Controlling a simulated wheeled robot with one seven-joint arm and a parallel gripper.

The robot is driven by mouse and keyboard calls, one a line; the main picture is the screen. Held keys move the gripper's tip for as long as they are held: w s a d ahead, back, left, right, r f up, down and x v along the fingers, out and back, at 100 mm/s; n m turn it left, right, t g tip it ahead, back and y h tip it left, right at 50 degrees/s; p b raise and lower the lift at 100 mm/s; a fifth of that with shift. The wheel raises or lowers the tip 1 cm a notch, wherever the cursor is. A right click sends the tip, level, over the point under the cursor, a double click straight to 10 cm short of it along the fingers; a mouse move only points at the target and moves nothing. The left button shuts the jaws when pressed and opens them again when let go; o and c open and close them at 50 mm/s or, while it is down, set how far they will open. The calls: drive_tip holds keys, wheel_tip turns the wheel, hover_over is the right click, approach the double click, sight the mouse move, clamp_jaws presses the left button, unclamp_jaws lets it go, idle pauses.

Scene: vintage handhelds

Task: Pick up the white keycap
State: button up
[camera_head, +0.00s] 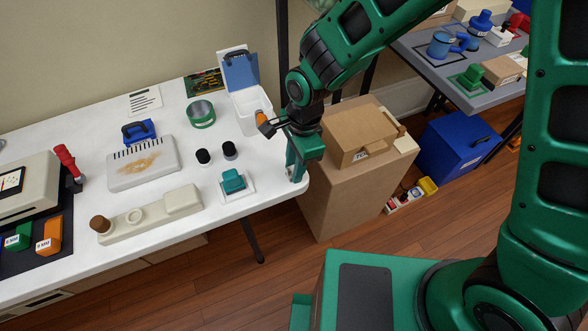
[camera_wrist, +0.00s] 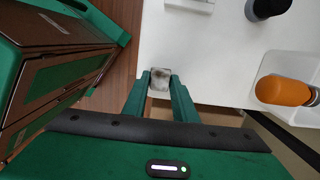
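My gripper (camera_head: 297,170) is over the right front corner of the white table, with its fingers pointing down. In the wrist view my gripper's two green fingers (camera_wrist: 160,84) flank a small, pale, grey-white block with a darker top, which appears to be the white keycap (camera_wrist: 159,79). It fills the gap and appears to touch both fingers. In the head view the fingers mostly hide it. I cannot tell from these views how high it is above the table.
The white table (camera_head: 165,230) carries a white bin (camera_head: 250,122) with an orange-handled tool (camera_wrist: 284,91), two black cylinders, a green ring-shaped pot (camera_head: 201,114), a teal switch (camera_head: 232,180) on a white plate, and a beige strip (camera_head: 150,214). A cardboard box (camera_head: 356,138) stands right of the table.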

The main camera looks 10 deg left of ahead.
sight(291, 170)
drive_tip(key=shift+r, duration=0.15)
wheel_tip(291, 170, up, 4)
drive_tip(key=shift+s+a+r, duration=0.1)
drive_tip(key=shift+r, duration=0.05)
drive_tip(key=s+a+r, duration=0.5)
drive_tip(key=s+r, duration=0.1)
drive_tip(key=s, duration=0.4)
drive_tip(key=shift+a+r, duration=0.2)
drive_tip(key=shift+a, duration=0.2)
drive_tip(key=shift+w, duration=0.1)
